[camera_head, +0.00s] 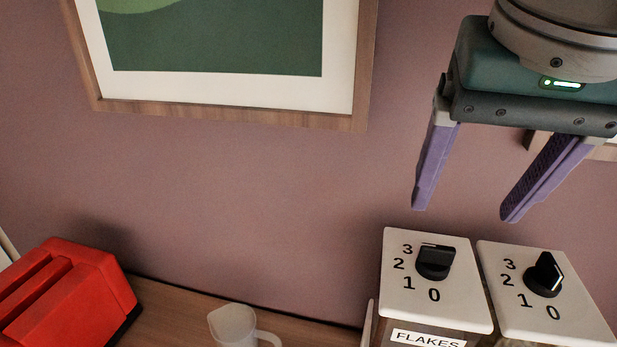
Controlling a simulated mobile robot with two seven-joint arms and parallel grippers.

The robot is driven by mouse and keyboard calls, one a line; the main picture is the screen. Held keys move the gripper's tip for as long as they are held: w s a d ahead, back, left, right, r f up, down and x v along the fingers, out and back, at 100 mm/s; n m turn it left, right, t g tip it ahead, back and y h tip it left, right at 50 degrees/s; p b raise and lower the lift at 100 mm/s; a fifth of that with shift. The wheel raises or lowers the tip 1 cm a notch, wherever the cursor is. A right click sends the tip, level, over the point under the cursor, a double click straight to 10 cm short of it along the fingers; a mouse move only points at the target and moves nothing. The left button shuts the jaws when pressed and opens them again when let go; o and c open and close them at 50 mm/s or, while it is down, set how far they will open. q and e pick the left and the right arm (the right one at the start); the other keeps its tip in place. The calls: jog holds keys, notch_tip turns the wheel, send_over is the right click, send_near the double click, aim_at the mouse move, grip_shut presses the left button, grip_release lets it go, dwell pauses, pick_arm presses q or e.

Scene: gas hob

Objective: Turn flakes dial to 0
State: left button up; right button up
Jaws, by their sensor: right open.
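The flakes dial (435,262) is a black knob on the white sloping top of a box at the lower right. Its printed numbers run 3, 2, 1, 0 around the left and lower sides. The knob's pale line lies along its upper edge, close to the 3. A white FLAKES label (427,339) is on the box front, cut by the frame's bottom. My right gripper (464,214) is open and empty, its purple fingers pointing down. In the picture its fingertips are above the boxes, apart from both dials. My left gripper is not in view.
A second box with a similar black dial (543,276) stands close to the right. A red toaster (68,296) is at the lower left, and a white cup (232,327) is at the bottom middle. A framed picture (225,110) hangs on the wall.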

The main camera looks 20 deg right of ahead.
aim_at(439, 247)
jog(key=b+x, duration=0.1)
jog(key=x, duration=0.1)
jog(key=b+x, duration=0.1)
jog(key=x, duration=0.1)
jog(key=shift+s+f, duration=0.15)
jog(key=shift+s, duration=0.1)
jog(key=x, duration=0.3)
jog(key=shift+w+d+f, duration=0.1)
jog(key=shift+w, duration=0.1)
jog(key=shift+w+d+f, duration=0.1)
jog(key=shift+w+f, duration=0.15)
jog(key=shift+f, duration=0.3)
grip_shut()
